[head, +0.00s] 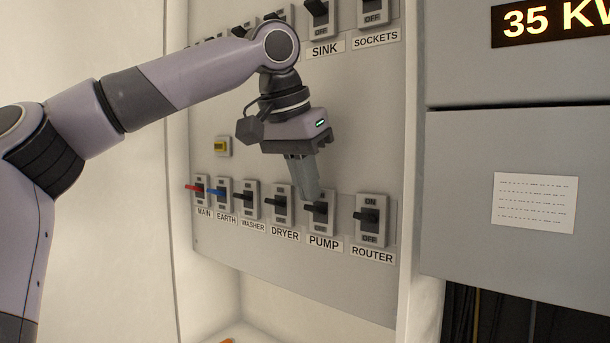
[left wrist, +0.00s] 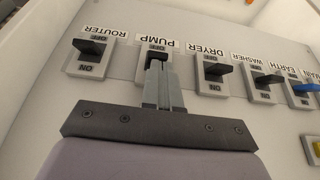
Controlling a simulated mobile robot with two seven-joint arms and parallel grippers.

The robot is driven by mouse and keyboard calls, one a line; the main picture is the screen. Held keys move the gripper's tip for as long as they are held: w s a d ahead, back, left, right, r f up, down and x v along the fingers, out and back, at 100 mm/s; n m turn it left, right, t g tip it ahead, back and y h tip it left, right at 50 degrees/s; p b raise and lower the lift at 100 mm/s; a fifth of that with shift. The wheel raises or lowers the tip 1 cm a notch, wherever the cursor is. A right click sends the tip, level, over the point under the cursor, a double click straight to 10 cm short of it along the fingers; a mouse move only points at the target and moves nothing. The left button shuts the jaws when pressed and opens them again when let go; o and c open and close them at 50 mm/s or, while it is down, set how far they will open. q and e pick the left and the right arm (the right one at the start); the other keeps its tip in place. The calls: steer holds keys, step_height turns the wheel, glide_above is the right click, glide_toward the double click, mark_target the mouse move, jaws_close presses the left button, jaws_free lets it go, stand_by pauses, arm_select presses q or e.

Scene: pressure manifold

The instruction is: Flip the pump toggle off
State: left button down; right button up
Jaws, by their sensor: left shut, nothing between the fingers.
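The pump toggle (head: 320,208) is a dark lever on a grey switch plate above the PUMP label (head: 324,243), in the lower row of the panel. My left gripper (head: 312,197) is shut and empty, with its fingertips at the upper part of the pump switch, right by the lever. In the left wrist view, which is upside down, the shut fingers (left wrist: 157,66) lie over the pump switch plate (left wrist: 152,53) and hide most of its lever. I cannot tell whether they touch it. My right gripper is not in view.
The router switch (head: 371,217) and dryer switch (head: 281,205) stand close on either side. Washer (head: 249,200), earth (head: 224,194) and main (head: 200,190) switches continue left. A yellow button (head: 222,146) and the sink switch (head: 321,17) are higher. A grey cabinet (head: 460,170) stands right.

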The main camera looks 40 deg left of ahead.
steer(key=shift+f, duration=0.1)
arm_select(q)
steer(key=shift+s+f+t+b, duration=0.1)
steer(key=shift+s+t+b, duration=0.05)
steer(key=shift+t+b, duration=0.5)
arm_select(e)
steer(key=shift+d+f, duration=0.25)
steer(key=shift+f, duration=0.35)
arm_select(q)
steer(key=shift+s+f+t+b, duration=0.15)
steer(key=shift+s+t+b, duration=0.05)
steer(key=shift+t+b, duration=0.65)
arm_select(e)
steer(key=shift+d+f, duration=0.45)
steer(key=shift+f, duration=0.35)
